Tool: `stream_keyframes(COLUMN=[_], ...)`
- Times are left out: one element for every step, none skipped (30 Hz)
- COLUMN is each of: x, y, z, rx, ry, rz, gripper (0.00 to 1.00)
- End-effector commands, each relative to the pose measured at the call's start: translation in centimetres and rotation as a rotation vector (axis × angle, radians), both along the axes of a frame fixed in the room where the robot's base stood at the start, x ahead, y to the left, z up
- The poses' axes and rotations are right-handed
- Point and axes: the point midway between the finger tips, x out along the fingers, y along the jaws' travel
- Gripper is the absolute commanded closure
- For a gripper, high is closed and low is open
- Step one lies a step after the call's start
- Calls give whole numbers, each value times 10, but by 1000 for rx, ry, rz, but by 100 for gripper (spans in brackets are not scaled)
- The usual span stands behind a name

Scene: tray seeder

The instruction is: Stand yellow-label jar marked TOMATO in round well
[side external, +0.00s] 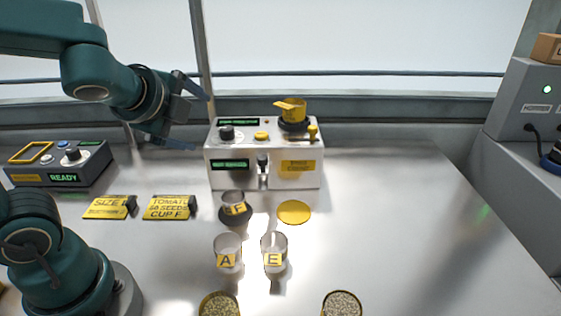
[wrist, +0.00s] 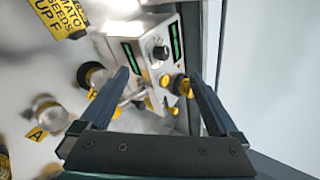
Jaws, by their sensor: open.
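Two round containers of seeds, the left one (side external: 220,304) and the right one (side external: 342,303), are cut off by the bottom edge of the side view. Their labels are hidden, so I cannot tell which, if either, is marked TOMATO. A flat yellow disc (side external: 294,211) lies on the table; I cannot tell whether it marks the round well. A yellow cup with a spout (side external: 292,108) sits in a dark ring on the seeder box (side external: 222,172). My gripper (side external: 201,122) is open and empty, raised at the box's left; its fingers also show in the wrist view (wrist: 158,76).
Clear cups A (side external: 228,246), E (side external: 274,246) and F (side external: 233,199) stand mid-table, F on a dark base. A READY console (side external: 90,165) stands left. The table's right is clear.

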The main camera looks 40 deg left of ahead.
Motion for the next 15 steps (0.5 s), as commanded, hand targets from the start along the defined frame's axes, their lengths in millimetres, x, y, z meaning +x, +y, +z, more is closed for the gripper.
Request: stream_keyframes(x=[-17, -27, -40, -49, -57, -67, -74, -79, -86, -90, -94, -97, -100, -102, -103], y=[-6, -11, -19, -26, -33, -44, -51, -58, -67, -73, -79, -85, -89, -92, -94], z=[-5, -10, -15, -19, -23, -26, -29, -31, -33, -33, -34, -35, -35, -35, -35], rx=[-148, -244, -367, -457, -542, -649, -722, -789, -867, -918, -962, -1013, -1040, -1062, -1084], ry=[-26, -36, -46, -52, -54, -55, -53, -51, -44, -40, -34, -27, -22, -18, -14], rz=[118, 191, 287, 355, 420, 501, 557, 606, 665, 703, 737, 773, 794, 811, 827], gripper=[3, 3, 3, 3, 3, 3, 3, 3, 3, 3, 3, 3, 3, 3, 3])
